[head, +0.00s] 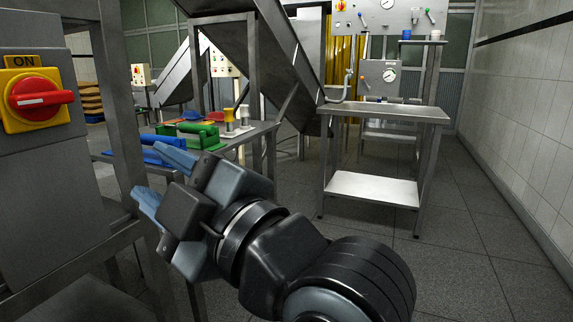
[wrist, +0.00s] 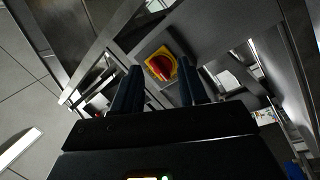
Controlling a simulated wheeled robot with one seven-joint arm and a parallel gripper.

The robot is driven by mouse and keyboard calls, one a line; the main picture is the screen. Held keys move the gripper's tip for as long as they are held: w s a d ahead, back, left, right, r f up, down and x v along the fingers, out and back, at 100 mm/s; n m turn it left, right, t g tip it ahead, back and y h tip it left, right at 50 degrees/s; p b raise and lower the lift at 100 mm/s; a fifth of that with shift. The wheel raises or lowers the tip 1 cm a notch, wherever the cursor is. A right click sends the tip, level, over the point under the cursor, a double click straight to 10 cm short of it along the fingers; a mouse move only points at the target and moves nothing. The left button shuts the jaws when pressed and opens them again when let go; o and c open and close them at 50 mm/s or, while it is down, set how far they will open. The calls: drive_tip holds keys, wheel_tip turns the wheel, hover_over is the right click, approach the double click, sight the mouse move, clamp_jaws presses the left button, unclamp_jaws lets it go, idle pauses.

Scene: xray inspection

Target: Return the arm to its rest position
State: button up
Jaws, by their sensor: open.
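My gripper (head: 147,167) is in the lower left of the head view, with its two blue-grey fingers spread and nothing between them. It points left toward the metal frame of the machine. In the wrist view my gripper (wrist: 159,66) also shows open fingers. A red rotary switch (head: 40,97) on a yellow plate, under an ON label, is on the grey machine housing at the left. Its handle lies horizontal in the head view. The switch (wrist: 161,67) also shows between the fingers in the wrist view, apart from them.
A side table (head: 262,128) behind my gripper holds blue and green tools (head: 203,137). A steel two-shelf table (head: 385,112) stands at centre right. A metal post (head: 117,105) stands close on the left. The floor (head: 470,265) at the right is clear up to the tiled wall.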

drive_tip(key=s+d+f+m+t+h, duration=0.3)
drive_tip(key=s+d+f+m+h, duration=0.25)
drive_tip(key=d+f+m, duration=0.55)
drive_tip(key=s+d+f+m+t+h, duration=0.3)
drive_tip(key=s+d+f+m+h, duration=0.3)
drive_tip(key=d+f, duration=0.55)
drive_tip(key=s+d+f+m+g+h, duration=0.1)
drive_tip(key=s+d+f+m+h, duration=0.15)
drive_tip(key=s, duration=0.25)
drive_tip(key=s+d+f+m+h, duration=0.1)
drive_tip(key=s+d+f+m, duration=0.15)
drive_tip(key=s, duration=0.25)
drive_tip(key=s+d+g+h, duration=0.1)
drive_tip(key=s+d, duration=0.5)
drive_tip(key=s, duration=0.5)
wheel_tip(320, 180, up, 17)
drive_tip(key=p, duration=1.7)
drive_tip(key=shift+s+d+g+p, duration=0.3)
drive_tip(key=shift+p, duration=0.1)
